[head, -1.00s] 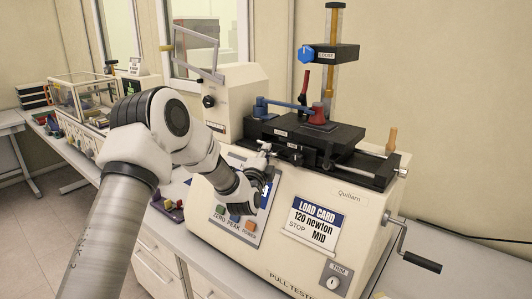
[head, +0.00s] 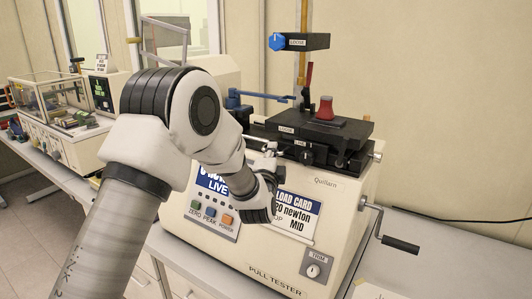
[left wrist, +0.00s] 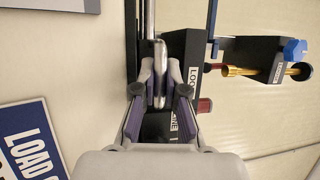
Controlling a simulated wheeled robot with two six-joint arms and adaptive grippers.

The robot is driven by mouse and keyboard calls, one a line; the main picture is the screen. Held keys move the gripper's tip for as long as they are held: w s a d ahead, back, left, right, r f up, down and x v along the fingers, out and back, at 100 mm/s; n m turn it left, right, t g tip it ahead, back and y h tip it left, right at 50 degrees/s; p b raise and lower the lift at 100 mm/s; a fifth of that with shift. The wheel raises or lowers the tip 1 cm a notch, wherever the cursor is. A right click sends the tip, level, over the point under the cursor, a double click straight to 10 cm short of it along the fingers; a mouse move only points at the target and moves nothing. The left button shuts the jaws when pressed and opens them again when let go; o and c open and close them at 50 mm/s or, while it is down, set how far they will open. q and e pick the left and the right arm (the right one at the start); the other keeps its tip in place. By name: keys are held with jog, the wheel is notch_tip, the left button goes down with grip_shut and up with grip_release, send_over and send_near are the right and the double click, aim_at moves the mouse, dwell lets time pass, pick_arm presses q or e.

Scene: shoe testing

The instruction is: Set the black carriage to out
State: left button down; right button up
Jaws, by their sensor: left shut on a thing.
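The black carriage (head: 345,130) sits on the rail on top of the pull tester, close to the crank end on the right. My left gripper (head: 269,154) is at the carriage's front left side. In the left wrist view my left gripper (left wrist: 160,88) is shut on a slim silver handle (left wrist: 158,60) beside the black labelled blocks. My arm hides part of the tester's front and the left end of the rail. My right gripper is not in view.
The cream pull tester (head: 255,250) carries a load card (head: 297,215) and a crank handle (head: 400,243) jutting right. A vertical column with a black block (head: 306,41) and blue knob (head: 277,42) rises behind the carriage. A clear-sided device (head: 62,110) stands far left.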

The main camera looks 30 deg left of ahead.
pick_arm(q)
jog(key=c, duration=1.2)
grip_release()
jog(key=shift+w+d, duration=0.15)
jog(key=shift+s+f, duration=0.1)
jog(key=shift+s, duration=0.15)
jog(key=v, duration=1.1)
jog(key=shift+s+d, duration=0.2)
jog(key=shift+s, duration=0.05)
jog(key=shift+f, duration=0.1)
